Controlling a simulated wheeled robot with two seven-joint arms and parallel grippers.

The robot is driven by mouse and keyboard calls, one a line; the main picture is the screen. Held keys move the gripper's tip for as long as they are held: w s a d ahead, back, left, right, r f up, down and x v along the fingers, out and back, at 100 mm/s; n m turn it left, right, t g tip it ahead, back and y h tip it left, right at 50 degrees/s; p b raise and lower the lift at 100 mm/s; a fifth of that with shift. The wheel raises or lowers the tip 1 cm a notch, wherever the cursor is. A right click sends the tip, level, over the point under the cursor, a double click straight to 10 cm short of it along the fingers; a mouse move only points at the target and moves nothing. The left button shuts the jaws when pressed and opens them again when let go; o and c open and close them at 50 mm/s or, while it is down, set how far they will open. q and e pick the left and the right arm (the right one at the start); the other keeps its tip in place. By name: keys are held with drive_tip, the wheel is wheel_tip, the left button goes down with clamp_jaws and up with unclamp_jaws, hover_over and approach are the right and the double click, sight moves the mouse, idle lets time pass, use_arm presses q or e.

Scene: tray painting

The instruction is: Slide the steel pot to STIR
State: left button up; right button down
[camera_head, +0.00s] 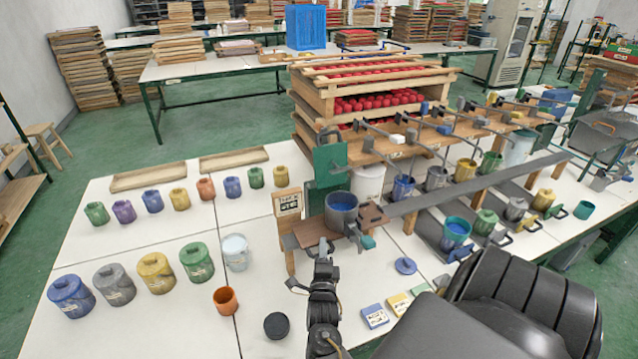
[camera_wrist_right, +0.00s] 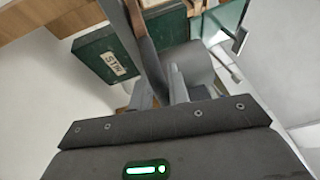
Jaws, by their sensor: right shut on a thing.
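The steel pot (camera_head: 341,218), grey outside with blue inside, stands upright at the left end of the long grey rail. My right gripper (camera_head: 322,264) is in front of it, low in the middle of the head view. In the right wrist view the fingers (camera_wrist_right: 160,92) are shut on a narrow grey part, which looks like the pot's handle. The exact contact is partly hidden. A grey rounded wall (camera_wrist_right: 193,64), apparently the pot, is just beyond the fingers. The STIR label (camera_wrist_right: 115,63) is on a dark green plate to the left. My left gripper is not seen.
Several paint pots line the rail (camera_head: 415,203) to the right. Lidded cans (camera_head: 115,285) and small pots stand on the white table at the left.

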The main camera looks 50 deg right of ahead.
drive_tip(key=shift+w+a+r, duration=0.1)
drive_tip(key=shift+w+r, duration=0.1)
drive_tip(key=shift+r, duration=0.25)
drive_tip(key=c, duration=1.5)
unclamp_jaws()
drive_tip(key=shift+a, duration=0.15)
drive_tip(key=shift+s+f, duration=0.1)
drive_tip(key=shift+f, duration=0.1)
